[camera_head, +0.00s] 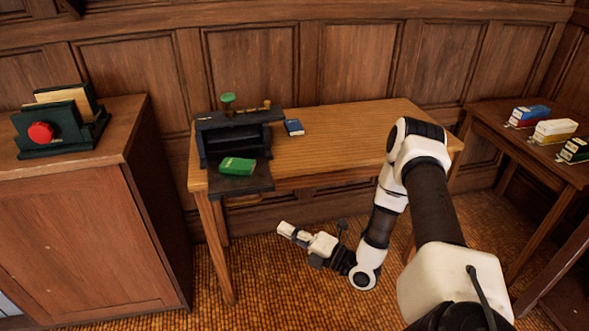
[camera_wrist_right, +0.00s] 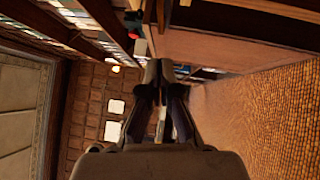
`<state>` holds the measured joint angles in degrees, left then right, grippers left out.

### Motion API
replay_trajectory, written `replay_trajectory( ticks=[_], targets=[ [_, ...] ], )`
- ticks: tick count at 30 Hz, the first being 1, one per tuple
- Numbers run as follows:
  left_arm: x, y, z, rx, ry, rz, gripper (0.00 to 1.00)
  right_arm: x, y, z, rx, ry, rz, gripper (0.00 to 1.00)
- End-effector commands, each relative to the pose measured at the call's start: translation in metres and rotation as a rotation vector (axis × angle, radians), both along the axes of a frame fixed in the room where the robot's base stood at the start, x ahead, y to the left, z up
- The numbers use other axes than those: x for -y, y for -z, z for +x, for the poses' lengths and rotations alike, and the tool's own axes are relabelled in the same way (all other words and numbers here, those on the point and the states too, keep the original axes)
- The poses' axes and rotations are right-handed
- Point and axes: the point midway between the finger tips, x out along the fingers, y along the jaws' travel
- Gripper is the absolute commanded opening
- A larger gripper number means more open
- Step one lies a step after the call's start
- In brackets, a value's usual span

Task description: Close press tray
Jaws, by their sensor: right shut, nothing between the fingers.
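The dark press (camera_head: 232,138) stands on the left end of the wooden table, with a green knob (camera_head: 228,98) on top. Its dark tray (camera_head: 250,186) is out at the front, past the table's front edge. A green block or book (camera_head: 237,166) lies on the tray, near the press opening. My right gripper (camera_head: 283,230) is shut and empty. In the picture it appears below and to the right of the tray, apart from it, in front of the table. Its fingers also show in the right wrist view (camera_wrist_right: 158,70). My left gripper is not in view.
A small blue book (camera_head: 294,127) lies on the table (camera_head: 350,127) right of the press. A side table on the right holds several small colored items. The middle of the table is clear.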

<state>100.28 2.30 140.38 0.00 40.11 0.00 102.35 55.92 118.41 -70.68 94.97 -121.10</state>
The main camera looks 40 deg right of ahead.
Motion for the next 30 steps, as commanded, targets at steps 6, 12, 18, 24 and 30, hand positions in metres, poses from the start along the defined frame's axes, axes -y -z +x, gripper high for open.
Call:
replay_trajectory(
  ticks=[6,12,18,24,30],
  targets=[
    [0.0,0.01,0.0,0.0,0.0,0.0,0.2,-0.014,-0.005,0.048,0.003,-0.005,-0.003,0.0],
    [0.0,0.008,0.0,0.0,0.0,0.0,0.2,0.001,-0.013,0.077,0.005,0.001,-0.002,0.0],
    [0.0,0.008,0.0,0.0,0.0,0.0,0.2,0.007,-0.015,0.085,0.001,0.001,0.0,0.0],
    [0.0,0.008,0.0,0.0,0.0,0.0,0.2,0.007,-0.015,0.085,0.001,0.0,0.0,0.0],
    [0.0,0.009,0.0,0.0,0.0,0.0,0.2,0.009,-0.014,0.088,0.001,0.0,0.0,0.0]
  ],
)
